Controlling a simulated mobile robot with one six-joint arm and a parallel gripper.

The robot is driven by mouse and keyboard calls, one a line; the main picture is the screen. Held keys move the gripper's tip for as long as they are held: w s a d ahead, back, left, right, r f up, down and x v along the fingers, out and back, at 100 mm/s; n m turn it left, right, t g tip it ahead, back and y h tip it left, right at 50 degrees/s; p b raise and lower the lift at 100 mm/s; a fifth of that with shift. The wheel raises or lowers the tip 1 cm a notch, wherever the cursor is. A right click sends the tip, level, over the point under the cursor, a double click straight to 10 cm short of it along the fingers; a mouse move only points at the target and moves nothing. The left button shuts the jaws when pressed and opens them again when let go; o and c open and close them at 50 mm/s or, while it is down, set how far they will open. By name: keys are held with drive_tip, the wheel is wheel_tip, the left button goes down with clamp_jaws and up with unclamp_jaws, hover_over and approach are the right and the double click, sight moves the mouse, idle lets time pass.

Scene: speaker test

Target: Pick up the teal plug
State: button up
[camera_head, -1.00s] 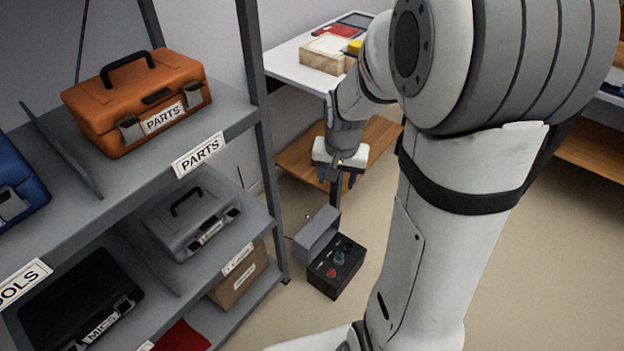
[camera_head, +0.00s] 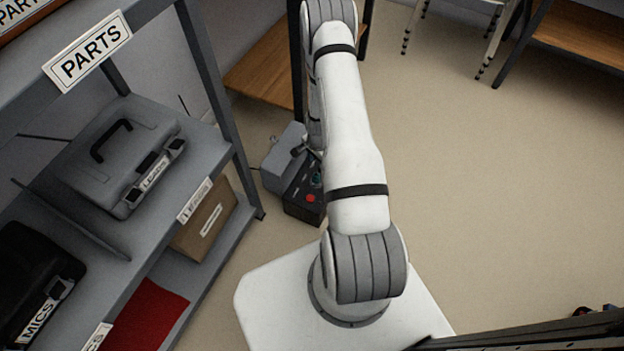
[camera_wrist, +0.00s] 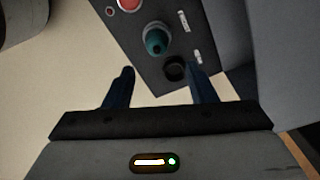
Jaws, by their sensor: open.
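The teal plug (camera_wrist: 156,40) stands out of the top panel of a dark box (camera_wrist: 208,50) in the wrist view. My gripper (camera_wrist: 160,72) is open, its two dark blue fingers apart and empty. In the picture the plug lies just beyond the fingertips, roughly between them. Whether the fingers are level with it I cannot tell. In the head view the plug (camera_head: 316,179) shows small on the box (camera_head: 303,206), beside my arm, which hides part of the box and my gripper.
A red button (camera_wrist: 130,4) and a dark round socket (camera_wrist: 175,68) are close to the plug. A grey box-like part (camera_head: 285,155) stands against the dark box. A shelf with a grey case (camera_head: 120,165) is at left. Open floor (camera_head: 480,200) lies right.

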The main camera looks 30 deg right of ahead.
sight(316, 175)
wheel_tip(316, 175, down, 3)
drive_tip(key=shift+f+b, duration=0.1)
drive_tip(key=shift+b, duration=0.3)
drive_tip(key=f, duration=0.1)
drive_tip(key=f+b, duration=0.1)
drive_tip(key=f, duration=0.1)
drive_tip(key=f+b, duration=0.1)
drive_tip(key=f, duration=0.1)
drive_tip(key=shift+s+a+f, duration=0.1)
drive_tip(key=shift+s+a, duration=0.2)
drive_tip(key=c, duration=1.1)
